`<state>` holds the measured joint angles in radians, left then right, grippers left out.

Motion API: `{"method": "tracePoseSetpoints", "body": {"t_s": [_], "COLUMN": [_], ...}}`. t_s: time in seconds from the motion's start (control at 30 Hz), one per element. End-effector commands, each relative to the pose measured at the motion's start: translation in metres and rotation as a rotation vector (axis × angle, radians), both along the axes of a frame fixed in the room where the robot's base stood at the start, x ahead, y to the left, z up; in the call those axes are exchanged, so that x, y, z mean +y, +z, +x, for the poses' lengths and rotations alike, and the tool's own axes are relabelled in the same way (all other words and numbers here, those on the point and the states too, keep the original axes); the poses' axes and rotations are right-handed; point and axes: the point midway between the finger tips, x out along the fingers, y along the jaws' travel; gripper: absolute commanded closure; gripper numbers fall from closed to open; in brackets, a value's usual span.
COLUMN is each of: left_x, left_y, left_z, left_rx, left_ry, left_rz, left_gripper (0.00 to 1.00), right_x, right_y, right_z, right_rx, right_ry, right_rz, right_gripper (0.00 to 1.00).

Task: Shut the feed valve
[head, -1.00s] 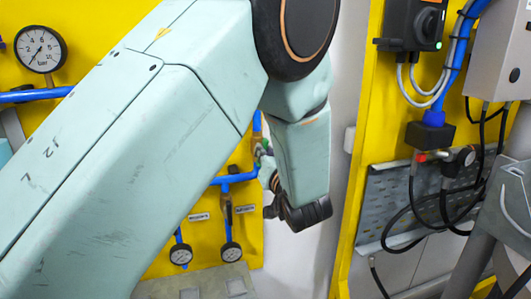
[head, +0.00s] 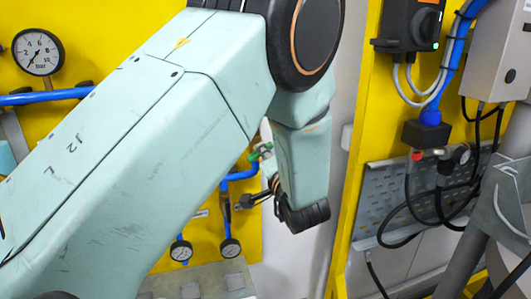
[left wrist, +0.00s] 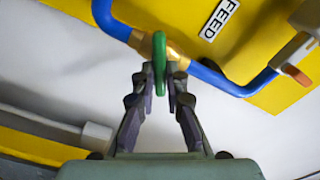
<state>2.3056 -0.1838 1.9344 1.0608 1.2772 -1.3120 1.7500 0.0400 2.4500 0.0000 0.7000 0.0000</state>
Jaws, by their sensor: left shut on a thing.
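The feed valve has a brass body (left wrist: 140,41) on a blue pipe, beside a white FEED label (left wrist: 220,19) in the left wrist view. Its green handle (left wrist: 159,50) shows edge-on and lies slantwise to the pipe, not in line with it. My left gripper (left wrist: 160,84) is shut on the handle's lower end, one finger on each side. My right gripper is not in view.
A pressure gauge (head: 38,52) is at the upper left, and two small gauges hang below the pipes. An orange lever (left wrist: 296,75) is at the right of the left wrist view. Black cables (head: 405,215) hang on the right panel.

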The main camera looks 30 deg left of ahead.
Motion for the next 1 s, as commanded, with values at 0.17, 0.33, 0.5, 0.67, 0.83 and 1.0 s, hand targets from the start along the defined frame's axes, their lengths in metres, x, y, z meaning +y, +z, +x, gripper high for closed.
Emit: {"method": "tracePoseSetpoints", "body": {"t_s": [0.17, 0.33, 0.5, 0.67, 0.83, 1.0], "left_x": [0.0003, 0.0002, 0.0002, 0.0001, 0.0001, 0.0002], "left_y": [0.0009, 0.0003, 0.0, -0.0002, 0.0, 0.0003], "left_z": [0.0007, 0.001, 0.0012, 0.0013, 0.0014, 0.0015], "left_rx": [0.116, 0.217, 0.297, 0.348, 0.378, 0.39], "left_ry": [0.003, 0.004, 0.004, 0.005, 0.005, 0.006], "left_rz": [0.104, 0.191, 0.261, 0.305, 0.332, 0.343], "left_gripper": [1.0, 1.0, 1.0, 1.0, 1.0, 1.0], "right_x": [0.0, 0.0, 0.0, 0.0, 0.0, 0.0], "right_y": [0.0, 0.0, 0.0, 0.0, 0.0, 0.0], "right_z": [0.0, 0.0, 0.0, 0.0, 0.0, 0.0], "right_rx": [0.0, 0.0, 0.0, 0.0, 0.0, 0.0], "right_ry": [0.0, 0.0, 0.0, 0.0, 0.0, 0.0], "right_rz": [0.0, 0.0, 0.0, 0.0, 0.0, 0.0], "right_gripper": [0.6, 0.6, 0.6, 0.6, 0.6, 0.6]}}
